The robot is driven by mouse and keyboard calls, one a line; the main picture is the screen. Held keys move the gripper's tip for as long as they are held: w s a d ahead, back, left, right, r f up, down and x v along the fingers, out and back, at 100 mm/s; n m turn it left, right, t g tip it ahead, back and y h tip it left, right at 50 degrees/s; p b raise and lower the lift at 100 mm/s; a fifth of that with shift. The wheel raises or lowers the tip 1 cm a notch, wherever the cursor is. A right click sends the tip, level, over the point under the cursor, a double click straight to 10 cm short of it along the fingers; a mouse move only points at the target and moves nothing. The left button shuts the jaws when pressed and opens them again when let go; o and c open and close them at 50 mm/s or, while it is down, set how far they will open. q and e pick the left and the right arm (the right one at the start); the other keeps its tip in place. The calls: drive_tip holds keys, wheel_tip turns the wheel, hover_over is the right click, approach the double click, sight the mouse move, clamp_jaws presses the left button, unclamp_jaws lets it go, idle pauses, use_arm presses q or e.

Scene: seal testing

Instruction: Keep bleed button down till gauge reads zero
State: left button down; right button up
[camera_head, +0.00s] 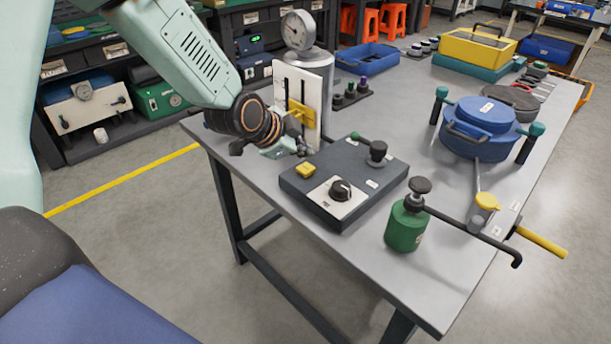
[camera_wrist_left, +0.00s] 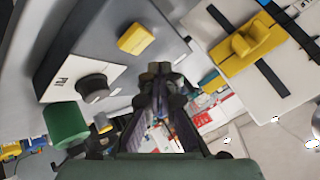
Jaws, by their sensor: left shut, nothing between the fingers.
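The round white gauge (camera_head: 298,29) stands on a grey cylinder behind the upright white board; its reading is too small to tell. A yellow block-shaped button (camera_head: 305,170) sits on top of the dark control box (camera_head: 335,207); it also shows in the left wrist view (camera_wrist_left: 138,38). No label marks it as the bleed button. My left gripper (camera_head: 300,149) is shut and empty, just behind the box's far left edge and in front of the white board. In the left wrist view its fingertips (camera_wrist_left: 161,72) are together, apart from the button. My right gripper is not in view.
The box carries a black rotary knob (camera_head: 340,190) and a dark mushroom-shaped knob (camera_head: 378,150). A green canister (camera_head: 406,226) and blue pot (camera_head: 480,128) stand to the right.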

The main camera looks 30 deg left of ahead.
sight(310, 165)
use_arm(q)
drive_tip(key=shift+f+b, duration=0.35)
drive_tip(key=shift+f, duration=0.5)
drive_tip(key=shift+d, duration=0.1)
drive_tip(key=shift+f, duration=0.1)
idle(0.6)
drive_tip(key=shift+f, duration=0.3)
drive_tip(key=shift+f, duration=0.55)
idle(3.3)
idle(1.0)
drive_tip(key=shift+r+p, duration=0.9)
drive_tip(key=shift+r, duration=0.1)
